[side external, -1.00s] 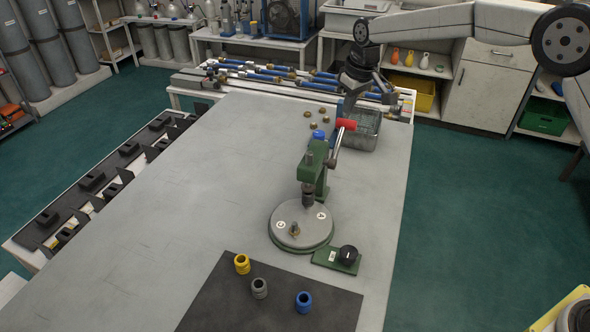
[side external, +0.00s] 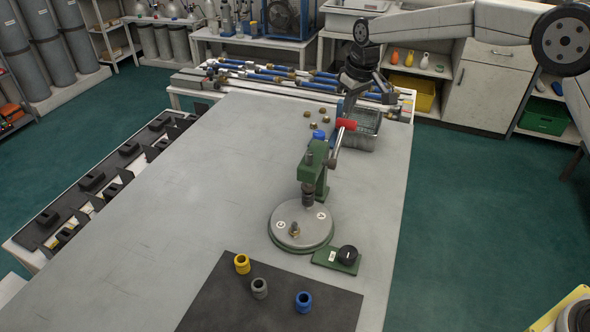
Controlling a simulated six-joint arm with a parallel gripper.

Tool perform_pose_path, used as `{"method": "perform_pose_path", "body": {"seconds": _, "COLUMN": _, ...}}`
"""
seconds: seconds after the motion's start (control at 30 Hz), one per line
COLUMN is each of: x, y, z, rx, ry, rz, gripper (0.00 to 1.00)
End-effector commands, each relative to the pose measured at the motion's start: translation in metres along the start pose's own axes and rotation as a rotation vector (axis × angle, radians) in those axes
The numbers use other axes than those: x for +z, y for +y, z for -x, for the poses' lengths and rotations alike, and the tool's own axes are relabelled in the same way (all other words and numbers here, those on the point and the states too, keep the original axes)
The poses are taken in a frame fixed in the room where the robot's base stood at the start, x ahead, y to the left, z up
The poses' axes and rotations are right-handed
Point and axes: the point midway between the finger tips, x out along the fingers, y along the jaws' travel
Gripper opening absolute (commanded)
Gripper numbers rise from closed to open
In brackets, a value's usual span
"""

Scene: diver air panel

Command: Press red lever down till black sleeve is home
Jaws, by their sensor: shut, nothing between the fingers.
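The red lever grip (side external: 347,124) sits on a metal arm that slants up from the green press (side external: 318,172), to the right of its column. My gripper (side external: 346,112) is shut and empty, with its fingertips right at the top of the red grip; I cannot tell whether they touch. The press's dark ram (side external: 308,197) hangs above a round grey plate (side external: 302,226). A small brass fitting (side external: 294,230) stands on the plate's front part. I cannot make out a separate black sleeve.
A green block with a black knob (side external: 347,256) is beside the plate. Yellow, grey and blue rings (side external: 303,302) stand on a dark mat. The table's left side is clear.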

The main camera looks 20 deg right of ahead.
Motion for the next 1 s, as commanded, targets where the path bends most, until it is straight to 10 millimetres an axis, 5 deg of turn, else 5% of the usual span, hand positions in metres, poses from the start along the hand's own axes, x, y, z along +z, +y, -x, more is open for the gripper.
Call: {"method": "perform_pose_path", "body": {"seconds": 1.0, "x": 0.004, "y": 0.000, "z": -0.020, "rx": 0.000, "ry": -0.001, "rz": 0.000, "gripper": 0.00}}
